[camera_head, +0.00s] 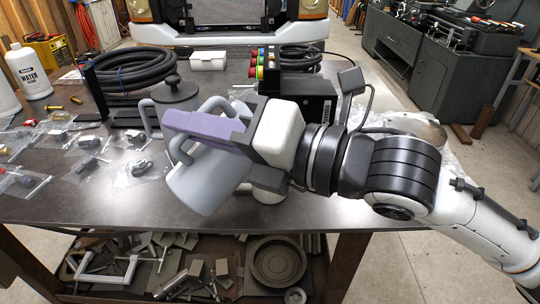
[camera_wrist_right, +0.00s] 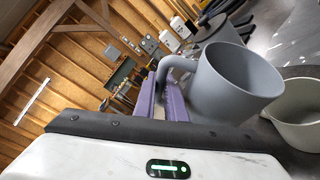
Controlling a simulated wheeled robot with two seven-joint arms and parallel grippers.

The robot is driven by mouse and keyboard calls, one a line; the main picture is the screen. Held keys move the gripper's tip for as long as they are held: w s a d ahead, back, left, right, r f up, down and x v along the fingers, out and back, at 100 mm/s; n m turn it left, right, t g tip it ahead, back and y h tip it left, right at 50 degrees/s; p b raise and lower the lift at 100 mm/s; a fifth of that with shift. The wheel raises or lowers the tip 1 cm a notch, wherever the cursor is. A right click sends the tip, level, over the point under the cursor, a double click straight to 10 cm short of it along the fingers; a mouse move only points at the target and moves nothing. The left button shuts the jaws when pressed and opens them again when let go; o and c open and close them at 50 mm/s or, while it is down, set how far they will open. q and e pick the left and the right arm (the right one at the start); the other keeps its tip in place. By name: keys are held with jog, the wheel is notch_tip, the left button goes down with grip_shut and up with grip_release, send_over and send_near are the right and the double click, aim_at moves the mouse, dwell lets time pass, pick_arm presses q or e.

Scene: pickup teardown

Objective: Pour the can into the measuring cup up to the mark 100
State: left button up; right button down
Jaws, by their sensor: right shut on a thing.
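My right gripper (camera_head: 205,128), with purple fingers, is shut on the handle of a plain grey mug-shaped vessel, which I take to be the can (camera_head: 208,185). The can hangs tilted at the table's front edge; in the right wrist view it shows large (camera_wrist_right: 232,82), with the purple fingers (camera_wrist_right: 172,100) at its handle. A paler open cup, likely the measuring cup (camera_wrist_right: 300,112), is beside and below it in the right wrist view. In the head view it is mostly hidden behind my gripper. The mark 100 and any contents cannot be seen. My left gripper is not in view.
A dark grey lidded pot (camera_head: 176,95) stands behind the can. Bagged small parts (camera_head: 85,165) lie on the left of the table (camera_head: 60,208). A black box with coloured buttons (camera_head: 305,97) and coiled hoses (camera_head: 145,72) are at the back. A shelf with metal scrap is below.

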jog(key=shift+w+d+r+m+b, duration=0.2)
jog(key=shift+d+m+b, duration=0.05)
jog(key=shift+m+b, duration=0.2)
dwell(2.1)
jog(key=shift+w+d+r+m+y, duration=0.2)
jog(key=shift+d+r+m+y, duration=0.05)
jog(key=shift+r+m+y, duration=0.15)
dwell(5.0)
